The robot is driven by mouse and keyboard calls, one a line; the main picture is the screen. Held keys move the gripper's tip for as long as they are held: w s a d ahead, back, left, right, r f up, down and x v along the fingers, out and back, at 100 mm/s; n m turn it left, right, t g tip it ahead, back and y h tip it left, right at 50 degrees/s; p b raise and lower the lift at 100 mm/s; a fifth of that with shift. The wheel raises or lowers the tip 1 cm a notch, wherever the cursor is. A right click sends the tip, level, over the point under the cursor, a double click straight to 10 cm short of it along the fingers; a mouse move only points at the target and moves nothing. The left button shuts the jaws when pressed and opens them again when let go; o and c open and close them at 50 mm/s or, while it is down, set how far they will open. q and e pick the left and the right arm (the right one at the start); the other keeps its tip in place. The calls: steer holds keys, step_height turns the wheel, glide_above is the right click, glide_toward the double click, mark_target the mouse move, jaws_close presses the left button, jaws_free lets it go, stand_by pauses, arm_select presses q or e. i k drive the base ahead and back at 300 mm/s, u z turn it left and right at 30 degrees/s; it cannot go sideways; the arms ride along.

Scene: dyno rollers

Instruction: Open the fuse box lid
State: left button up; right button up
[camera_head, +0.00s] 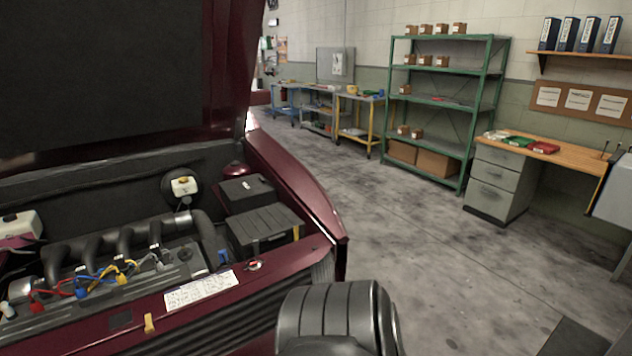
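Two black lidded boxes sit in the right corner of the open engine bay. The rear box (247,193) is smaller and has a small pale mark on top. The front box (264,230) has a ribbed lid and small clips on its near side. Both lids look shut; I cannot tell for sure which is the fuse box. Neither of my grippers shows. A dark, rounded, segmented part, likely one of my arm links, rises at the bottom middle, in front of the car's front corner.
The dark red hood (120,75) stands raised at the left. The engine (120,260) with coloured cables lies left of the boxes. A red fender (295,185) borders them at the right. A green shelf (445,110) and a desk (510,180) stand beyond open floor.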

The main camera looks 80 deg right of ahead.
mark_target(240, 194)
steer(key=z, duration=4.8)
steer(key=i, duration=1.85)
steer(key=u, duration=2.6)
